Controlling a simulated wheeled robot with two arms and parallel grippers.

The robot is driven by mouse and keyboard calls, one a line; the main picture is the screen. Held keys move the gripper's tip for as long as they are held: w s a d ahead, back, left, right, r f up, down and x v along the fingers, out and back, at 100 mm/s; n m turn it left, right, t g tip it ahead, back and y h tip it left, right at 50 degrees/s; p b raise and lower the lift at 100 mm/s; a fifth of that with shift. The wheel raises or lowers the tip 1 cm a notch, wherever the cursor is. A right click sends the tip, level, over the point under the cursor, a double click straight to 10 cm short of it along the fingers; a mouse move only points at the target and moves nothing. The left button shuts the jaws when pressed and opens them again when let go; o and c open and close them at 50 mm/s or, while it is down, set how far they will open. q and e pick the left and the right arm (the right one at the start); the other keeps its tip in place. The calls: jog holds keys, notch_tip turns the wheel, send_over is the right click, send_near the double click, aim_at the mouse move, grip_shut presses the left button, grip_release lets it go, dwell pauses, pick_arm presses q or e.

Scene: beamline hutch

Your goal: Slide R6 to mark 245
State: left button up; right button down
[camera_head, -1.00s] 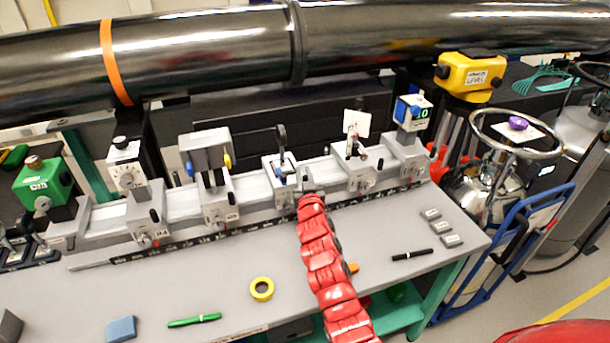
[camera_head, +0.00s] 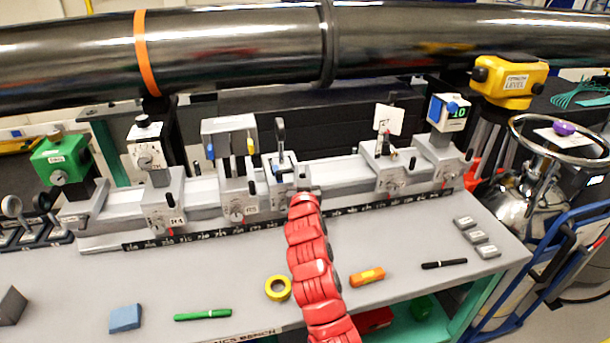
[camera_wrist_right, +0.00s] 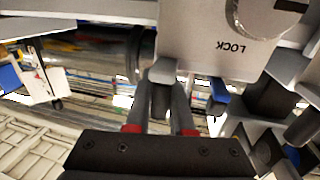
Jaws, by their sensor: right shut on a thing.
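The rider I take to be R6 (camera_head: 281,176), a grey carriage with a dark upright post and a blue part, sits on the bench rail (camera_head: 333,173). Its label is hidden by my arm. My right gripper (camera_wrist_right: 161,95) is shut on a small grey piece at this rider's front. A plate marked LOCK (camera_wrist_right: 235,45) appears upside down in the right wrist view. The rider labelled R5 (camera_head: 239,190) stands close on its left, with little or no visible gap. The black scale strip (camera_head: 215,233) runs along the rail's front; mark 245 is not legible. My left gripper is out of view.
Rider R4 (camera_head: 163,200) stands further left. A rider with a white card (camera_head: 390,165) and one with a blue display (camera_head: 441,140) stand right, beyond a bare rail stretch. Yellow tape (camera_head: 278,289), an orange tool (camera_head: 367,277) and pens lie on the bench front.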

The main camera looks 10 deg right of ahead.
jog(key=shift+r, duration=0.1)
jog(key=c, duration=0.8)
grip_release()
jog(key=s+a+b, duration=0.1)
jog(key=s, duration=0.4)
jog(key=s+a+b, duration=0.1)
jog(key=s, duration=1.1)
jog(key=shift+s+a+b, duration=0.1)
jog(key=shift+a+b, duration=0.3)
jog(key=shift+a, duration=0.1)
